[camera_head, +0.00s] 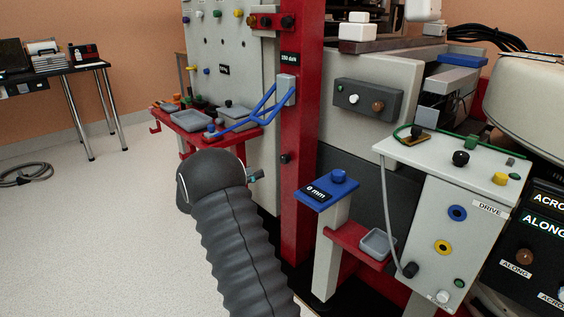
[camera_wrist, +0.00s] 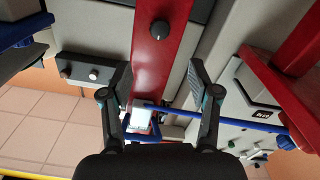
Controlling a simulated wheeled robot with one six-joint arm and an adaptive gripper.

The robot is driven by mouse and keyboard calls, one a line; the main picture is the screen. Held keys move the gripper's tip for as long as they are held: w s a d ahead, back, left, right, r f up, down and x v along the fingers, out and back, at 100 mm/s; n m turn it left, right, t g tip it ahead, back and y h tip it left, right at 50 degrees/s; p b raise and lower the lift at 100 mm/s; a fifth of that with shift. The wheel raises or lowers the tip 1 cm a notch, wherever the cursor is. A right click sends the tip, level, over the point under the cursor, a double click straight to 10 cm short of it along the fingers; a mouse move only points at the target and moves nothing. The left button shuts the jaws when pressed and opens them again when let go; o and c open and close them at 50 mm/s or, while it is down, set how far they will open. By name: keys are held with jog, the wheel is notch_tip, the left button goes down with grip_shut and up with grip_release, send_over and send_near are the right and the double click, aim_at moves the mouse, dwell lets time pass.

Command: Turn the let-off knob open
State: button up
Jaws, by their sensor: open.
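A round black knob (camera_head: 286,158) sits on the face of the red column in the head view. It also shows in the wrist view (camera_wrist: 160,29), beyond and above the fingertips. No label naming the let-off knob is readable, so I cannot be sure this is it. My gripper (camera_wrist: 159,82) is open, its two fingers apart with nothing between them. The red column (camera_wrist: 150,65) lies behind the gap, and the fingers look clear of the knob. In the head view my dark arm hides most of the gripper, left of the column.
A blue forked handle (camera_head: 262,112) juts left from a grey bracket (camera_head: 286,90) above the knob. A blue-topped post (camera_head: 327,190) marked 0 mm stands right of the column. A red shelf with grey trays (camera_head: 186,118) is left. Open floor (camera_head: 90,230) lies further left.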

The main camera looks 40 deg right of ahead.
aim_at(282, 160)
jog(key=d, duration=0.4)
jog(key=d+p, duration=0.1)
jog(key=d, duration=0.4)
jog(key=w+d, duration=0.1)
jog(key=d, duration=0.3)
jog(key=shift+d+p, duration=0.3)
jog(key=shift+p, duration=0.1)
jog(key=c, duration=1.2)
jog(key=shift+o, duration=0.2)
